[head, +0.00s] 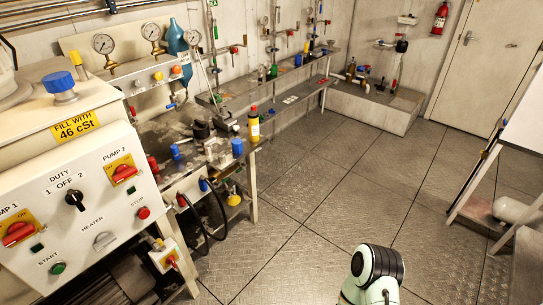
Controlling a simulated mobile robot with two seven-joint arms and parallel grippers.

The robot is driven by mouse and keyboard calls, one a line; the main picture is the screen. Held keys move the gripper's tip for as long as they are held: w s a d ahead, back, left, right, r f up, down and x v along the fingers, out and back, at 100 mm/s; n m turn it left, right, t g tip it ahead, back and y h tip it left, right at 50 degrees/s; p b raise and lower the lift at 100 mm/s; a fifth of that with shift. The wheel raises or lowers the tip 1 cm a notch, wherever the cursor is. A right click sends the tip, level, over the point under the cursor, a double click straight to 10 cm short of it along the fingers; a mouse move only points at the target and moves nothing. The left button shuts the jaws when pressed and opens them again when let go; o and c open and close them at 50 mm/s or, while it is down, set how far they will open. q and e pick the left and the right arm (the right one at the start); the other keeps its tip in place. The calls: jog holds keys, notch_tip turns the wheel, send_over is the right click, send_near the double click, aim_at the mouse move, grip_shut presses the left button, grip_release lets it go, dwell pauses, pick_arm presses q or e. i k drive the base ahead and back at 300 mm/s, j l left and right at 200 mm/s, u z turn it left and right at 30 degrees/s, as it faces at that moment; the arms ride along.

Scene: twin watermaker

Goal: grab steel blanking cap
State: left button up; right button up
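I cannot pick out a steel blanking cap for certain; the small items on the benches are too small to tell. A pale green and black link of my own arm shows at the bottom, right of centre, over the floor. Neither gripper shows in the head view.
A white control panel (85,215) with knobs and switches fills the left. A long two-level bench (290,80) runs along the back wall. Black hoses (213,215) hang below the near bench. A white-topped stand (525,120) is at right. The middle floor (330,190) is clear.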

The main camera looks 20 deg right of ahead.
aim_at(222, 156)
jog(key=z, duration=0.1)
jog(key=u, duration=0.6)
jog(key=i+l+u, duration=0.1)
jog(key=u, duration=0.35)
jog(key=l+u, duration=0.3)
jog(key=u, duration=0.15)
jog(key=i+l+u, duration=0.1)
jog(key=l+u, duration=0.15)
jog(key=u, duration=0.2)
jog(key=l+u, duration=0.35)
jog(key=l, duration=0.15)
jog(key=k+l+u, duration=0.1)
jog(key=l+u, duration=0.25)
jog(key=l, duration=0.15)
jog(key=k+l+u, duration=0.1)
jog(key=l, duration=0.25)
jog(key=k+l, duration=0.1)
jog(key=l, duration=0.25)
jog(key=k+l+u, duration=0.15)
jog(key=l, duration=0.2)
jog(key=i, duration=0.05)
